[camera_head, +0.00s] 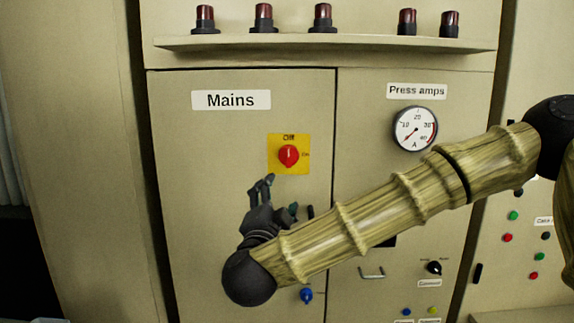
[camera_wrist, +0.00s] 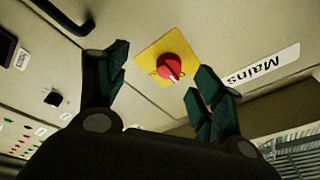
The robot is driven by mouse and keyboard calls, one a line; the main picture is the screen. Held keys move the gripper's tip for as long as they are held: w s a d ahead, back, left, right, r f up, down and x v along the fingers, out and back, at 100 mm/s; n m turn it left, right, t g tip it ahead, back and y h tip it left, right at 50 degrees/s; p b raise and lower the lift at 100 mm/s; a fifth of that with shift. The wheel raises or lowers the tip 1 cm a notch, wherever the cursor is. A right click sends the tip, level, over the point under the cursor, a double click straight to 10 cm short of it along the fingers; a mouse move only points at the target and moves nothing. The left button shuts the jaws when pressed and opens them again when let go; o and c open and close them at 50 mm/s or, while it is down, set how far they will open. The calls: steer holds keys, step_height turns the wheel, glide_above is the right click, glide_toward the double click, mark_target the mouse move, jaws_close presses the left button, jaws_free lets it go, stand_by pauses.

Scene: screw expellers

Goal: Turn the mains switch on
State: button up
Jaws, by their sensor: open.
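The mains switch (camera_head: 289,156) is a red rotary knob on a yellow plate (camera_head: 275,167), below the "Mains" label (camera_head: 231,100) on the cabinet's left door. Its white mark points up toward "Off"; "On" is printed at the right of the plate. My gripper (camera_head: 264,188) is below and slightly left of the plate, with its fingers pointing up. In the wrist view the red knob (camera_wrist: 170,67) shows between the tips of my open fingers (camera_wrist: 158,78), ahead of them and apart from them. Nothing is held.
A shelf (camera_head: 320,43) with several dark red lamps juts out above the door. The "Press amps" gauge (camera_head: 413,129) is on the right door. A blue knob (camera_head: 306,295) sits below my arm. My forearm crosses in front of the right door and hides part of it.

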mark_target(287, 161)
steer(key=shift+m+h, duration=0.5)
steer(key=shift+m, duration=0.1)
steer(key=w+d+r+p, duration=0.1)
steer(key=w+r, duration=0.1)
steer(key=w, duration=0.1)
steer(key=w+r+p, duration=0.2)
steer(key=w, duration=0.1)
steer(key=w+d+r+p, duration=0.1)
steer(key=w+r, duration=0.1)
steer(key=w, duration=0.2)
steer(key=shift+d+r+p, duration=0.1)
steer(key=shift+d+p, duration=0.2)
steer(key=shift+p, duration=0.1)
steer(key=c, duration=1.4)
steer(key=shift+c, duration=0.2)
